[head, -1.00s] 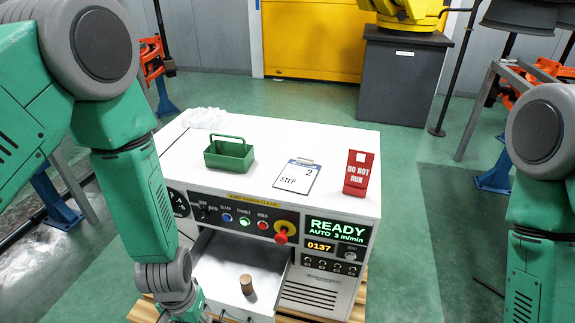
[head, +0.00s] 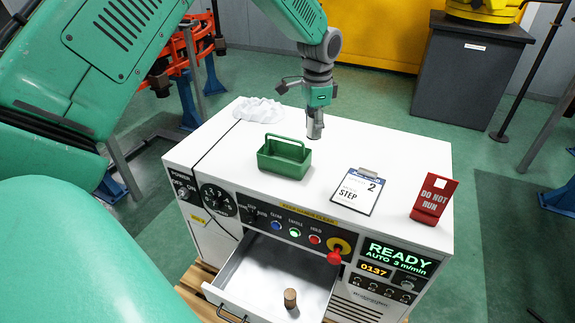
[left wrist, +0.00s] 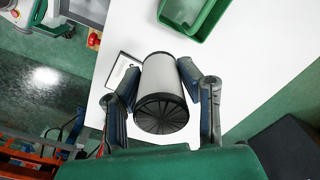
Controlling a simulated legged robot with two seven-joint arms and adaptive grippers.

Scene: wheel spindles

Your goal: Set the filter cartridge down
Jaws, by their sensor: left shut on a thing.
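The filter cartridge (left wrist: 158,95) is a pale grey cylinder with a black ribbed end cap, filling the middle of the left wrist view. My left gripper (left wrist: 152,92) is shut on it, with one finger on each side. In the head view the cartridge (head: 314,128) hangs below my left gripper (head: 318,106), over the white cabinet top (head: 345,140), right of the green caddy and behind the clipboard. I cannot tell whether its lower end touches the surface. My right gripper is not in view.
A green caddy (head: 285,168) stands at left and a clipboard (head: 357,192) lies at right. A red sign (head: 433,203) stands near the right edge. Crumpled white cloth (head: 257,109) lies behind. The open drawer (head: 262,275) holds a brown cylinder (head: 290,298). The back right top is clear.

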